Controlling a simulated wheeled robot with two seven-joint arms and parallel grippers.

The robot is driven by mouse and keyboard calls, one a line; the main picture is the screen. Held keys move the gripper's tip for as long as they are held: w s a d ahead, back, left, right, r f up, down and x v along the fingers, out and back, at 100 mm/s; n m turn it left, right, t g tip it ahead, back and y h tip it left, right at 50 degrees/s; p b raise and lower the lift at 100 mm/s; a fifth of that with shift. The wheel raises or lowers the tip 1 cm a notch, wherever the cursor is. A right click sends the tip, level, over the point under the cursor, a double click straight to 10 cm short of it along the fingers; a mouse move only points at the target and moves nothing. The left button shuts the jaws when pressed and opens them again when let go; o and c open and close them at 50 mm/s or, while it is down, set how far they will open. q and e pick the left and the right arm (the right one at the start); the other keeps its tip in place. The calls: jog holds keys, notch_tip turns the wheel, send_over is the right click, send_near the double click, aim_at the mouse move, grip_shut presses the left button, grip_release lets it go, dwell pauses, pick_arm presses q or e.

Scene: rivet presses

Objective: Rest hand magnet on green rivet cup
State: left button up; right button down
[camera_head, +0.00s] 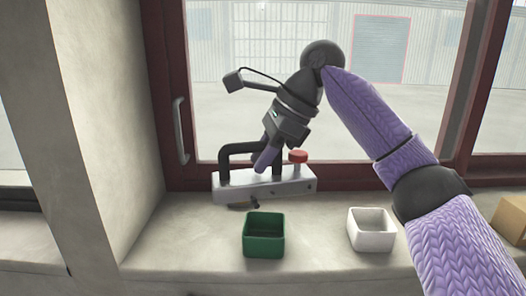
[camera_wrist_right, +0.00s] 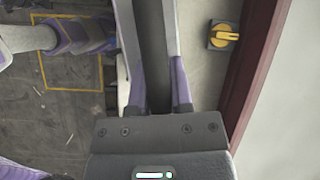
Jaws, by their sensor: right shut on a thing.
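The hand magnet (camera_head: 290,187) is a pale grey bar with a black bent handle and a red knob. It hangs or stands behind the green rivet cup (camera_head: 263,246); I cannot tell whether it touches the sill. My right gripper (camera_head: 265,158) is shut on its black handle. In the right wrist view the dark handle (camera_wrist_right: 150,45) runs between the two purple fingers of my right gripper (camera_wrist_right: 157,92). The green cup is a square, open box on the sill, in front of the magnet in the head view. My left gripper is not seen in either view.
A white square cup (camera_head: 371,231) stands right of the green one. A cardboard box (camera_head: 511,218) is at the right edge. A red-framed window with a grey handle (camera_head: 180,130) is behind. A yellow rotary switch (camera_wrist_right: 222,36) shows in the wrist view. The sill left of the green cup is clear.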

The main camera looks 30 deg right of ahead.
aim_at(264, 191)
notch_tip(264, 191, down, 6)
jog(key=b, duration=0.3)
jog(key=shift+s+f, duration=0.25)
grip_release()
dwell(0.3)
dwell(0.5)
